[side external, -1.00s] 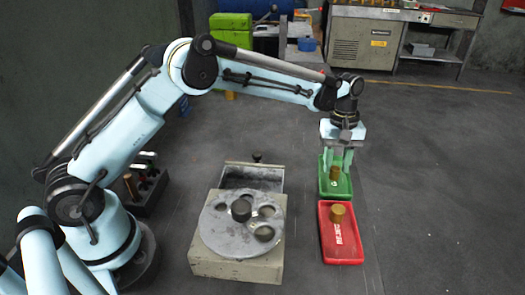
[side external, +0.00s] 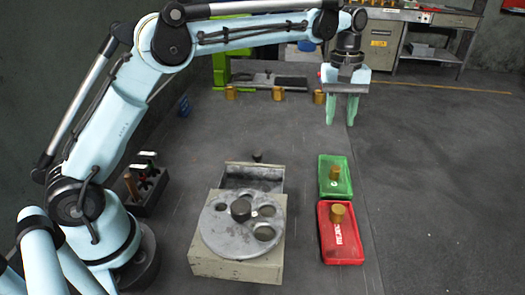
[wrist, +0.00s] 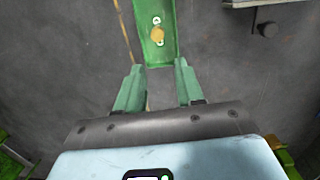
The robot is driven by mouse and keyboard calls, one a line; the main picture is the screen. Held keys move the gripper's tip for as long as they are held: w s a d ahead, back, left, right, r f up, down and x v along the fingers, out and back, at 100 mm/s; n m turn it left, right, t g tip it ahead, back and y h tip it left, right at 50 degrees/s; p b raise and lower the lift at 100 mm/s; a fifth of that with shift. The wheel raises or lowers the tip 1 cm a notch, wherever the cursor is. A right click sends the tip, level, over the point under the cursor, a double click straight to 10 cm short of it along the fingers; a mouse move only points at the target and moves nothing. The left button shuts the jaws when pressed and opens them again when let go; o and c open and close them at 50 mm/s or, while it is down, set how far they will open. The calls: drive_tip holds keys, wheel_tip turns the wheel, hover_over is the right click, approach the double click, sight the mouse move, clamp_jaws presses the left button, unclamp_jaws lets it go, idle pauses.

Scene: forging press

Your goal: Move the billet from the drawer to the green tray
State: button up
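A brass-coloured billet (side external: 335,172) stands in the green tray (side external: 345,187). In the wrist view the billet (wrist: 157,34) shows inside the tray (wrist: 169,14), beyond my fingertips. My gripper (side external: 341,120) is open and empty, well above the tray and clear of the billet. Its two green fingers (wrist: 158,68) are apart in the wrist view with nothing between them. The drawer (side external: 253,180) is pulled out behind the round plate, and no billet shows in it.
The red tray (side external: 345,252) lies in front of the green one, with another billet (side external: 338,213) in it. A grey block with a round holed plate (side external: 215,237) is to the left. A dark rack (side external: 150,197) stands near my base. Floor right of the trays is clear.

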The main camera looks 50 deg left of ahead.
drive_tip(key=s+a+r+m+t, duration=0.2)
drive_tip(key=s+a+r+m, duration=0.15)
drive_tip(key=s, duration=0.25)
drive_tip(key=s+a+f+m+t, duration=0.2)
drive_tip(key=s, duration=0.6)
drive_tip(key=s+a+f+m+t+y, duration=0.1)
drive_tip(key=s+a+f+m+t, duration=0.1)
drive_tip(key=s, duration=0.6)
drive_tip(key=shift+s+f+m+t, duration=0.3)
drive_tip(key=shift+f+m+t, duration=0.4)
drive_tip(key=shift+m+t, duration=0.15)
drive_tip(key=shift+c, duration=0.5)
